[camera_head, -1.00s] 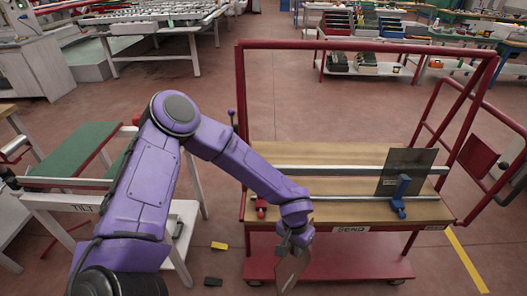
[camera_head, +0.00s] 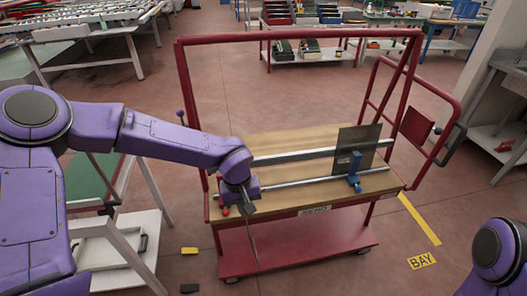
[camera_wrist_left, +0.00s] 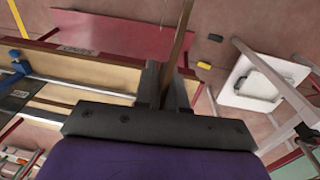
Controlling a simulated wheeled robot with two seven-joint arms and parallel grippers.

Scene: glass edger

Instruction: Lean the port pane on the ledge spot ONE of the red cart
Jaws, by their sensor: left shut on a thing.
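The red cart (camera_head: 298,262) stands ahead with a wooden deck (camera_head: 285,147) and metal rails across it. My left gripper (camera_head: 246,207) is at the deck's front left edge, shut on a thin brownish pane (camera_head: 253,243). The pane hangs down in front of the cart, seen nearly edge-on. In the left wrist view the pane (camera_wrist_left: 181,38) stands between the fingers (camera_wrist_left: 168,86). A dark pane (camera_head: 359,147) leans on the cart's right part, beside a blue clamp (camera_head: 355,173). I cannot make out a spot marked ONE. My right gripper is out of view.
A red knob (camera_head: 224,211) sits at the deck's front left corner. The cart's red upright frame (camera_head: 300,38) rises behind the deck. A white stand (camera_head: 115,255) is left of the cart. Yellow (camera_head: 190,251) and black (camera_head: 189,288) blocks lie on the floor.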

